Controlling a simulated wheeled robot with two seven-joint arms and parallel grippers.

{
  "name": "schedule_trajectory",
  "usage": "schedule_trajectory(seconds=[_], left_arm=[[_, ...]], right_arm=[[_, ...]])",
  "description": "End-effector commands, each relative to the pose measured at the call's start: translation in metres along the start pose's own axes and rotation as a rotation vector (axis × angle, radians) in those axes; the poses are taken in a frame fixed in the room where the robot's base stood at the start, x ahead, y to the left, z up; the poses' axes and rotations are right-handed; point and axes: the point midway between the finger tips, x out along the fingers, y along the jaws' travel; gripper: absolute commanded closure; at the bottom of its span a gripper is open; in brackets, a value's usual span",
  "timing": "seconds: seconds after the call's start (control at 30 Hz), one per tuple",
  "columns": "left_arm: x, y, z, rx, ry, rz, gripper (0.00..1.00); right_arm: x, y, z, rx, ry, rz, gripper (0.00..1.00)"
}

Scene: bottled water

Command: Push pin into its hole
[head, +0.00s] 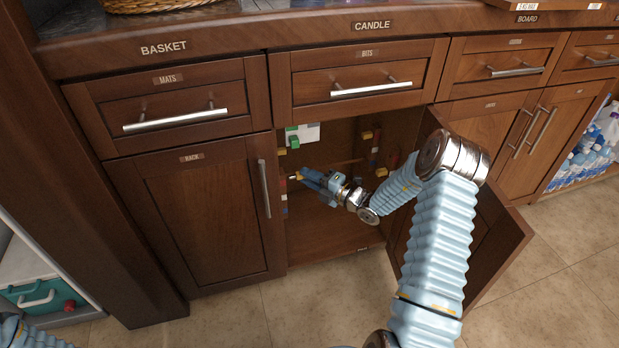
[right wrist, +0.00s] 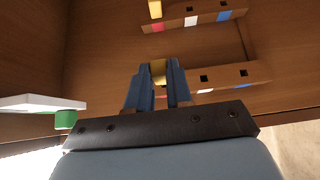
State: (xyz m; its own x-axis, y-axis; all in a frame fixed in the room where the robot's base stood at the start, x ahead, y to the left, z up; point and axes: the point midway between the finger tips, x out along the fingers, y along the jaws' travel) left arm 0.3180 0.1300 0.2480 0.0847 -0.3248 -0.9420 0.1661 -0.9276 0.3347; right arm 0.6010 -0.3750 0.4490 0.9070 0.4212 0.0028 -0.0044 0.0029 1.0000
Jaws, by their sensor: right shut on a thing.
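My right gripper (head: 298,177) reaches into an open cabinet under the counter. It is shut on a yellow pin (right wrist: 158,72), which sits between the blue fingers in the right wrist view. A wooden strip with square dark holes (right wrist: 204,78) and a blue mark runs just beyond and right of the fingers. Whether the pin's tip touches the strip or a hole is hidden. A second strip (right wrist: 190,22) with red, white and blue marks lies farther up, with another yellow piece (right wrist: 155,9) at its left end. My left gripper is out of view.
A white panel (head: 303,132) with a green block (head: 294,142) is inside the cabinet, above my gripper. The open cabinet door (head: 495,240) stands to the right of my arm. Closed drawers and the counter edge are above. The cabinet floor (head: 325,238) is clear.

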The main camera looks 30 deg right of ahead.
Motion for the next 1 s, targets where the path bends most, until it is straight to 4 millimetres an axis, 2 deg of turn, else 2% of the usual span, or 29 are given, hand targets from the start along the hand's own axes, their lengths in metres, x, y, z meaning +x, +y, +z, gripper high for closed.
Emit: schedule_trajectory(seconds=[0.53, 1.0], left_arm=[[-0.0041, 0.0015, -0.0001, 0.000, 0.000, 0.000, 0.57], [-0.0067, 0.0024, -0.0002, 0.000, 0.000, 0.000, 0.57]], right_arm=[[0.0003, 0.0004, -0.0003, 0.000, 0.000, 0.000, 1.00], [0.0070, 0.0006, -0.0087, 0.001, 0.000, 0.000, 1.00]])
